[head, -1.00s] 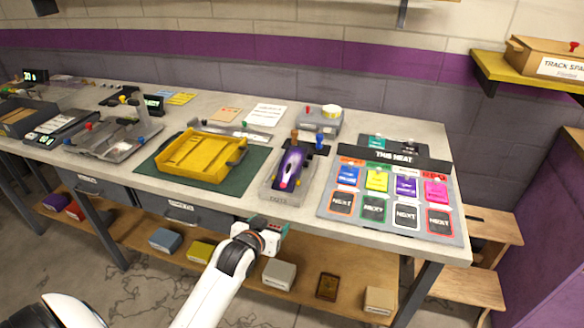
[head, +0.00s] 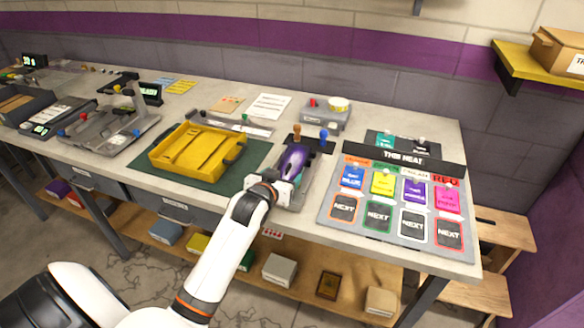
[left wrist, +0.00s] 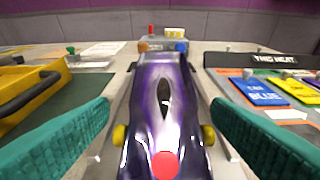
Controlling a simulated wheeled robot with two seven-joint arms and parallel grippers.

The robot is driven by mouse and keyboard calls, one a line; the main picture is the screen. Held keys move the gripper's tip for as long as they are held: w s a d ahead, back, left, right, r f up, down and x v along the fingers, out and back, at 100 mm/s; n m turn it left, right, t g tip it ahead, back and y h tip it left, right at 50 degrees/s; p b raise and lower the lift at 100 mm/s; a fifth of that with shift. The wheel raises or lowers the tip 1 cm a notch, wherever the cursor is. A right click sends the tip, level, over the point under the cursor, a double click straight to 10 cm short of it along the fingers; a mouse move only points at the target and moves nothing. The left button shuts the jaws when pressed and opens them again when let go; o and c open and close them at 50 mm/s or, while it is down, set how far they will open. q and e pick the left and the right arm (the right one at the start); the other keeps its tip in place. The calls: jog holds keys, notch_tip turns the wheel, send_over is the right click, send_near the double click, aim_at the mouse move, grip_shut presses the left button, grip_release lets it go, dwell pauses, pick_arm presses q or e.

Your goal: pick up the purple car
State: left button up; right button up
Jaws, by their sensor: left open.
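The purple car (head: 293,162) sits in a grey stand (head: 310,180) near the bench's front edge, in the head view. In the left wrist view the purple car (left wrist: 163,110) fills the middle, with yellow wheels and a red dot on its near end. My left gripper (head: 287,183) is at the near end of the car in the head view. In the left wrist view its teal fingers (left wrist: 160,130) are open, one on each side of the car, with gaps between them and its body. My right gripper does not show.
A yellow tray (head: 190,152) on a green mat (head: 247,162) is left of the car. A board (head: 385,238) with coloured cards lies to the right. Orange and blue pegs (head: 323,136) stand behind the car. A grey box (head: 327,118) is further back.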

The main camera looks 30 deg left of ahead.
aim_at(291, 168)
pick_arm(q)
jog(key=x, duration=0.6)
jog(key=shift+w+d+p, duration=0.1)
jog(key=shift+w+p, duration=0.25)
jog(key=shift+w, duration=0.05)
jog(key=c, duration=0.9)
